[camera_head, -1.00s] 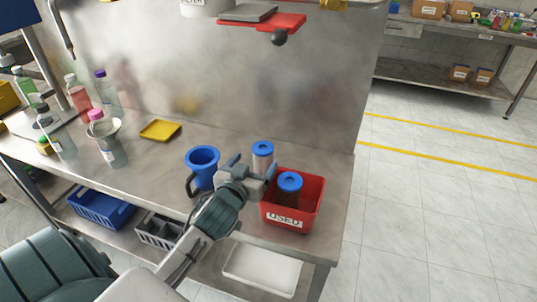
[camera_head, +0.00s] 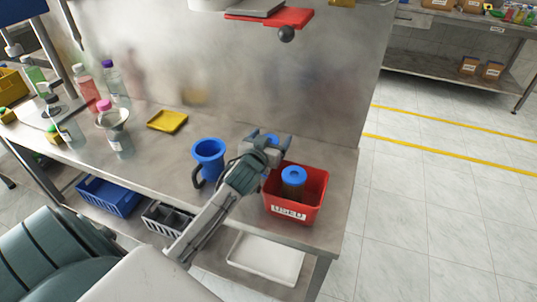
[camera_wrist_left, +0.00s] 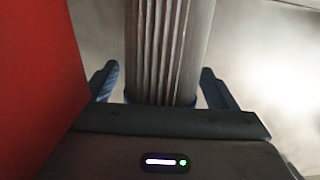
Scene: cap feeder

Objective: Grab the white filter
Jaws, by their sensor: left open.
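The white filter, pale and pleated, stands upright in the left wrist view (camera_wrist_left: 168,45), between my left gripper's two fingers. In the head view only part of its blue top (camera_head: 271,138) shows; my gripper hides the rest. My left gripper (camera_head: 269,142) is open around the filter, behind the red bin; its fingers also show on both sides of the filter in the wrist view (camera_wrist_left: 158,80). I cannot tell whether either finger touches it. My right gripper is not in view.
A red bin (camera_head: 290,213) marked USED holds a dark filter with a blue top (camera_head: 293,177), close to my gripper. A blue pitcher (camera_head: 208,160) stands to the left. A yellow tray (camera_head: 167,121) and several bottles are farther left. A metal wall panel (camera_head: 300,90) rises behind.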

